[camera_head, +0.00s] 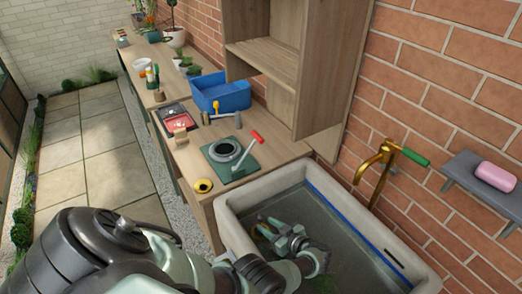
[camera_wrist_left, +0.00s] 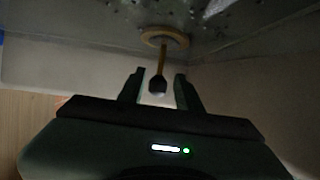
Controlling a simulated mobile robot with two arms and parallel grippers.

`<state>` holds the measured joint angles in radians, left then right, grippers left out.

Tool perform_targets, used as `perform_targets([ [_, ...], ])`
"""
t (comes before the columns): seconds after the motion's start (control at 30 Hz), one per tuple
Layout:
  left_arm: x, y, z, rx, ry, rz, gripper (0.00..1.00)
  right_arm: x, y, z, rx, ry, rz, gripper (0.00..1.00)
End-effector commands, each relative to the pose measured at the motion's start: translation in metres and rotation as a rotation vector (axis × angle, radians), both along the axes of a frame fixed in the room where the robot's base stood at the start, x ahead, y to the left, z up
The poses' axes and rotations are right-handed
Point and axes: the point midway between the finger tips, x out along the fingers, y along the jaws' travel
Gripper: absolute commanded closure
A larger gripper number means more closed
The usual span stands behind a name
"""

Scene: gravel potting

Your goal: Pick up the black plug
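My left gripper (camera_head: 264,231) reaches down into the stone sink (camera_head: 235,229). In the left wrist view my left gripper (camera_wrist_left: 158,84) is open, its two dark fingers apart. Between the fingertips shows a small dark knob, apparently part of the black plug (camera_wrist_left: 158,86), with gaps on both sides. A brownish stem runs from it to a pale brass-coloured ring (camera_wrist_left: 165,38) on the grey sink surface. The plug cannot be made out in the head view, where the gripper and dark water cover that area. My right gripper is not in view.
A brass tap (camera_head: 377,170) with a green handle rises behind the sink. A pink soap (camera_head: 495,176) lies on a wall shelf. The wooden bench (camera_head: 274,151) left of the sink holds a green-based round device (camera_head: 246,166) with a red-handled lever and a blue crate (camera_head: 225,101).

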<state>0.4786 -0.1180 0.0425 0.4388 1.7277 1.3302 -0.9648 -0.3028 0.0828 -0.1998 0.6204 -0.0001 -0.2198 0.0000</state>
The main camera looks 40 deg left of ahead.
Motion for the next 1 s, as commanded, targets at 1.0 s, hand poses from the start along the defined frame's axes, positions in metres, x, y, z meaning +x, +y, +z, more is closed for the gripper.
perform_targets([
  [1.0,0.005,0.044,-0.022,-0.001,-0.002,-0.002,1.00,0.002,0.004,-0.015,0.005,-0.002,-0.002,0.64],
])
